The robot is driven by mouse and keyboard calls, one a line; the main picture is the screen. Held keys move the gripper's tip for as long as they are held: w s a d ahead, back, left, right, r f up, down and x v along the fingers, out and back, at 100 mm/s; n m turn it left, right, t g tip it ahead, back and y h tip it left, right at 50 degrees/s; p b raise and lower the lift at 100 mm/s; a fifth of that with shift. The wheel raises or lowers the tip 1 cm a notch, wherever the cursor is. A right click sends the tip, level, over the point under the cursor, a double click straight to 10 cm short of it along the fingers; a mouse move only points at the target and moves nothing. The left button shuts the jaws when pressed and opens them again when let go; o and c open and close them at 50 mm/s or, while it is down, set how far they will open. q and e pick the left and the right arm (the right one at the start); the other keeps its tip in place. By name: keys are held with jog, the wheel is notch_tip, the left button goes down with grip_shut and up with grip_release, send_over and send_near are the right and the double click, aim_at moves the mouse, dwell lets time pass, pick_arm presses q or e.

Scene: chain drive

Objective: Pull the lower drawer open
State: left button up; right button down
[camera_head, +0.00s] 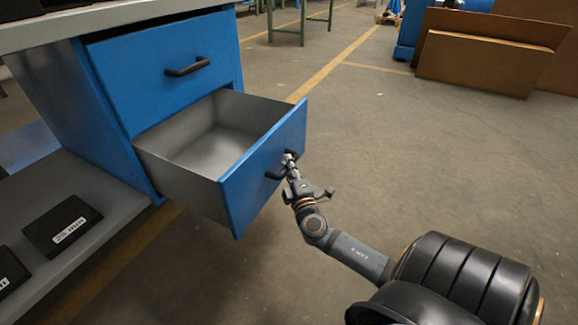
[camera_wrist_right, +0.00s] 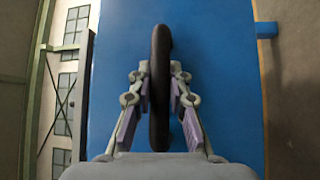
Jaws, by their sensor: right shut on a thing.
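The lower drawer (camera_head: 263,172) has a blue front and grey walls, and it stands pulled well out of the blue cabinet (camera_head: 66,110). Its inside looks empty. My right gripper (camera_head: 290,162) is at the drawer front, shut on the black drawer handle (camera_head: 275,175). In the right wrist view the handle (camera_wrist_right: 160,90) runs upright between the two fingers (camera_wrist_right: 160,100), with the blue drawer front (camera_wrist_right: 215,60) behind it. The upper drawer (camera_head: 165,65) is shut, with its own black handle (camera_head: 187,67). My left gripper is not in view.
A grey lower shelf (camera_head: 110,205) at the left holds black boxes, one labelled (camera_head: 62,225). A worktop (camera_head: 110,12) lies above the cabinet. Brown panels (camera_head: 485,62) lean at the back right. The floor (camera_head: 430,150) right of the drawer is clear.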

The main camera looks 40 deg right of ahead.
jog(key=c, duration=1.3)
grip_release()
jog(key=shift+o, duration=0.2)
jog(key=v, duration=1.2)
jog(key=shift+f, duration=0.1)
